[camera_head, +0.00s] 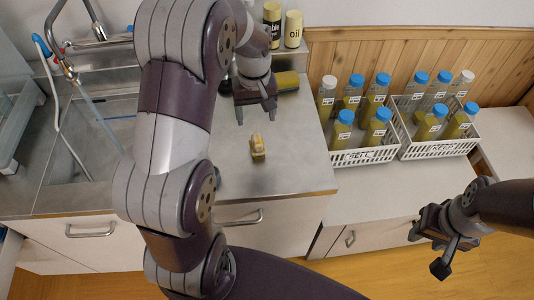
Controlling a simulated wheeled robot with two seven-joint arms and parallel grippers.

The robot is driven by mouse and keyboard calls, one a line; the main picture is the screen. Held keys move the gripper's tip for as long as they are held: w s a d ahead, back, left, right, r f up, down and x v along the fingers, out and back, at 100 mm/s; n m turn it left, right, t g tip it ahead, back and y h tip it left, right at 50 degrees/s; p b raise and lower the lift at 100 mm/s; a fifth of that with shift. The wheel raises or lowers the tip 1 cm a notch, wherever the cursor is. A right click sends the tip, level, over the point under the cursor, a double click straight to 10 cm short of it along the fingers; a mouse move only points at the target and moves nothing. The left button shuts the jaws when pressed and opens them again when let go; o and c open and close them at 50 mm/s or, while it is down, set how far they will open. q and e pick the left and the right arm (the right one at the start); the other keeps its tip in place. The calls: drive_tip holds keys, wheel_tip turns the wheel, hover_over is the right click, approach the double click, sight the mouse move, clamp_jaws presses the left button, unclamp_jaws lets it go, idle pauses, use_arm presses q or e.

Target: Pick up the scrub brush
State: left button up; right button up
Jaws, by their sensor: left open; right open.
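A small tan and yellow object that looks like the scrub brush (258,147) lies on the grey metal counter, left of the crates. My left gripper (256,115) is open and empty, with its fingers pointing down the picture towards the brush. It appears just above the brush in the picture and apart from it; its exact height over the counter is hard to tell. My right gripper (428,251) is open and empty at the lower right, in front of the white cabinets and well away from the brush.
Two white crates (364,156) (440,147) hold several yellow-green bottles, most with blue caps. A yellow-green bottle or jar (288,81) lies behind my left gripper. Two labelled canisters (293,29) stand at the back. A sink (85,150) with a tap is at left. The counter around the brush is clear.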

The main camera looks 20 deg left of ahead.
sight(257, 139)
use_arm(q)
drive_tip(key=f, duration=0.3)
drive_tip(key=d+f, duration=0.1)
drive_tip(key=shift+s+f+p, duration=0.3)
drive_tip(key=shift+f+p, duration=0.05)
drive_tip(key=shift+f, duration=0.05)
drive_tip(key=f, duration=0.7)
drive_tip(key=shift+a+p, duration=0.3)
drive_tip(key=shift+p, duration=0.1)
use_arm(e)
drive_tip(key=shift+s+d+r, duration=0.3)
drive_tip(key=shift+d+r, duration=0.05)
drive_tip(key=shift+r, duration=0.3)
use_arm(q)
drive_tip(key=c, duration=1.2)
